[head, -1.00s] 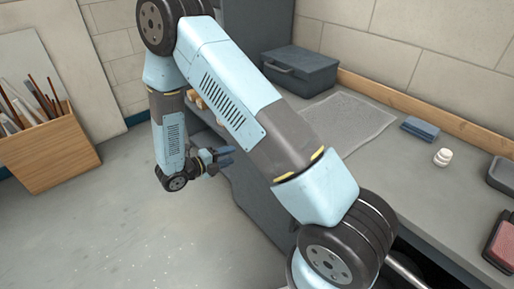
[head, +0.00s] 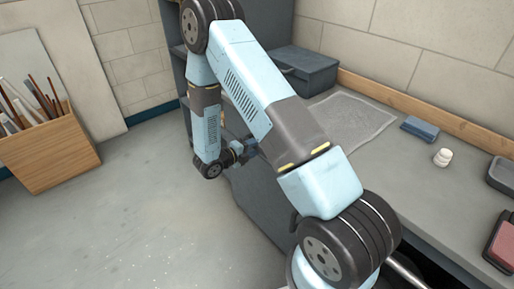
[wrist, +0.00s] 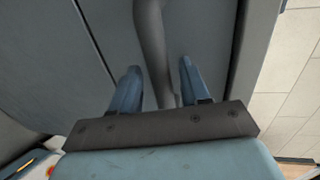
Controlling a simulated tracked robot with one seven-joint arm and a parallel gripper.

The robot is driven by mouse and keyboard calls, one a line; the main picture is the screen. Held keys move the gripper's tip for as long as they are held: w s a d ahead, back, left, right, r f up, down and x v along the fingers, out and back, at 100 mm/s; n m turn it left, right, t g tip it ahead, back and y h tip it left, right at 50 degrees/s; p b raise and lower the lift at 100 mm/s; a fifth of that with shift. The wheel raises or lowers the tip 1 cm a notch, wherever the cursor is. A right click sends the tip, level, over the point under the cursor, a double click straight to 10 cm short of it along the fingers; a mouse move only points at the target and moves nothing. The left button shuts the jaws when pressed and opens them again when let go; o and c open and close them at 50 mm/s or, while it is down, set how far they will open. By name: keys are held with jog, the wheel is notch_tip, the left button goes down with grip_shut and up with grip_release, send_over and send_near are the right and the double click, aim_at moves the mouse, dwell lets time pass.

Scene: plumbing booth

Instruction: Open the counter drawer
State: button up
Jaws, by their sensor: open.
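The grey counter (head: 262,205) runs along the right in the head view. My gripper (head: 248,150) is at its front face, low and partly hidden by my arm. In the wrist view my gripper (wrist: 159,66) is open, with its two blue fingers either side of a grey bar handle (wrist: 152,40). I cannot tell whether either finger touches the handle. Behind it is the flat grey drawer front (wrist: 110,35), with a dark seam to the left. The drawer looks shut, with no gap showing. Its face is hidden behind my arm in the head view.
On the counter top are a dark case (head: 300,70), a grey mat (head: 345,120), a blue block (head: 420,128) and a white stacked item (head: 442,157). A wooden box of brushes and rods (head: 50,155) stands at the left. The floor (head: 150,215) between is clear.

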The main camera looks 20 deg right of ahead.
jog(key=shift+w+d+f, duration=0.1)
jog(key=shift+w+d, duration=0.05)
jog(key=shift+d, duration=0.25)
grip_shut()
dwell(0.4)
